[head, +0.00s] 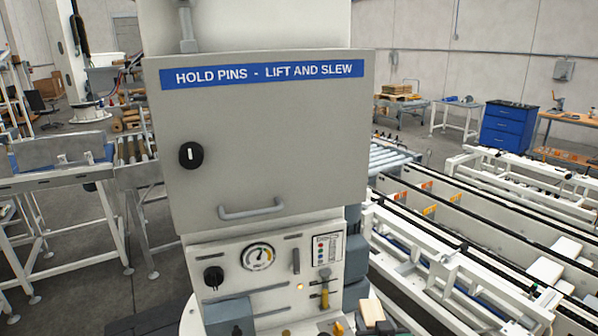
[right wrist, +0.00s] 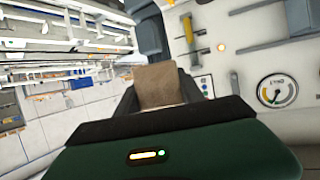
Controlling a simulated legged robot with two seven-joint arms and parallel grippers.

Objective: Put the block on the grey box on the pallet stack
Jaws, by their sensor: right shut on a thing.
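My right gripper (head: 376,318) shows at the bottom of the head view, right of the column's control panel. It is shut on a pale tan block (head: 371,309), which stands up out of the jaws. The right wrist view shows the same block (right wrist: 160,85) between the two dark fingers (right wrist: 160,97). A grey-blue box (head: 228,314) sits low on the panel front; I cannot tell whether it is the task's grey box. I cannot make out the pallet stack for certain. My left gripper is not in view.
A large grey cabinet (head: 270,150) with a handle fills the middle, above a panel with a gauge (head: 257,257) and levers. White conveyor frames (head: 420,240) run along the right. A roller conveyor (head: 130,150) stands at left. A cart with wooden pieces (head: 402,90) is far back.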

